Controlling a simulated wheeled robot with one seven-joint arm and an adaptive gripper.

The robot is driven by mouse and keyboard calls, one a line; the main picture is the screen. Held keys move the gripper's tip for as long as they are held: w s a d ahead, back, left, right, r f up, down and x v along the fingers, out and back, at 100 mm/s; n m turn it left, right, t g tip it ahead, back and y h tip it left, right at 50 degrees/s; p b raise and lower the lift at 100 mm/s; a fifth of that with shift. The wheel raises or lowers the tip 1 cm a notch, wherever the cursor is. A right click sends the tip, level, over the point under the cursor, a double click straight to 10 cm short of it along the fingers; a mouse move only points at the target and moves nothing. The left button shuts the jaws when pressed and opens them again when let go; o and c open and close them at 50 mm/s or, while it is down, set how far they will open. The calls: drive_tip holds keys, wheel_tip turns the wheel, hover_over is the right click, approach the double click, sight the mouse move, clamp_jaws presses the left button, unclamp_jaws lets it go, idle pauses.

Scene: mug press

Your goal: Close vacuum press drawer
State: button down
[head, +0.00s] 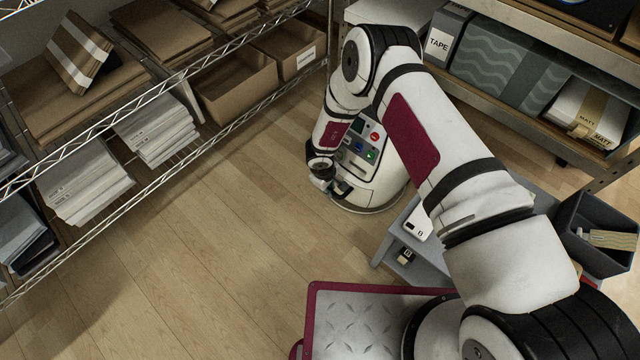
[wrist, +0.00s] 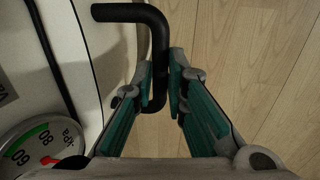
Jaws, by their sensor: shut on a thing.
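The vacuum press (head: 376,170) is a white rounded machine on the floor, with red, blue and green buttons on its front. My arm reaches over to it in the head view, and my gripper (head: 340,188) is low at its left front side, small and partly hidden there. In the wrist view a black bent handle (wrist: 158,42) runs down between the fingers, and my gripper (wrist: 161,88) is shut on it. A white panel with a dark curved edge (wrist: 62,70) lies to the left of the handle. How far the drawer stands out cannot be told.
A pressure gauge (wrist: 42,145) shows at lower left in the wrist view. Wire shelves (head: 185,85) with paper and boxes stand at left. A grey cart (head: 402,262) is right of the press. Wood floor (head: 210,235) is clear in the middle.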

drive_tip(key=shift+w+d+r, duration=0.1)
drive_tip(key=shift+w+d, duration=0.1)
drive_tip(key=shift+w, duration=0.1)
drive_tip(key=c, duration=1.6)
unclamp_jaws()
wheel_tip(320, 180, up, 12)
drive_tip(key=s+a, duration=0.1)
drive_tip(key=s, duration=0.1)
drive_tip(key=shift+a, duration=0.2)
